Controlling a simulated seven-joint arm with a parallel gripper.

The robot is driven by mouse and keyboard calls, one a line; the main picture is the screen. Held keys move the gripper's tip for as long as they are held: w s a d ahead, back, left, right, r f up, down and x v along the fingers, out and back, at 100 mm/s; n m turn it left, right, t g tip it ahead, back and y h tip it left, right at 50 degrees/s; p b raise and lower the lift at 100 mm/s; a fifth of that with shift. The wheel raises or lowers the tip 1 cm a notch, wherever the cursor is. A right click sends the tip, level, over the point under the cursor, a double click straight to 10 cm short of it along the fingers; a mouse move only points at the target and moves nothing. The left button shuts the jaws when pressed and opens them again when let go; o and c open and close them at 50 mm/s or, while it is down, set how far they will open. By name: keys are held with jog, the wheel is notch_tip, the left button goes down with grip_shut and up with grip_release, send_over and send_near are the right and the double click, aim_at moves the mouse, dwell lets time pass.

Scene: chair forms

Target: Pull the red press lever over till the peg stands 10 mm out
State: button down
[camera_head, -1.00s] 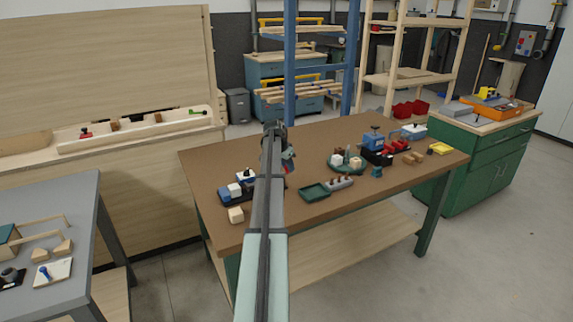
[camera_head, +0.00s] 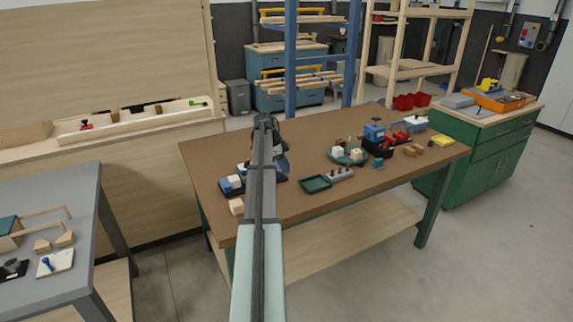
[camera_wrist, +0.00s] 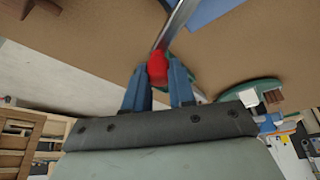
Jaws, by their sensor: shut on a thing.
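The lever's red knob (camera_wrist: 157,68) sits between the two blue fingers of my gripper (camera_wrist: 158,80) in the wrist view, and my gripper is shut on it. The lever's metal rod (camera_wrist: 176,24) runs from the knob to the top edge of the picture. In the head view, my gripper (camera_head: 281,153) is over the left part of the brown table, beside a dark base with blue and white blocks (camera_head: 235,183). My arm hides part of that base there. I cannot make out the peg or how far it stands out in either view.
On the brown table (camera_head: 310,125) are a green tray (camera_head: 316,184), a round green dish with white blocks (camera_head: 348,156) and a blue-and-red device (camera_head: 376,135). A wooden cube (camera_head: 237,206) lies near the front left edge. The table's back middle is clear.

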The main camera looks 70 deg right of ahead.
jog(key=shift+a+m, duration=0.3)
jog(key=shift+a, duration=0.1)
jog(key=shift+a+f, duration=0.1)
jog(key=c, duration=0.9)
grip_release()
jog(key=shift+c, duration=0.2)
jog(key=shift+w, duration=0.1)
jog(key=d+v, duration=0.1)
jog(key=v, duration=1.2)
jog(key=shift+a+r, duration=0.3)
jog(key=shift+r, duration=0.15)
jog(key=shift+w, duration=0.1)
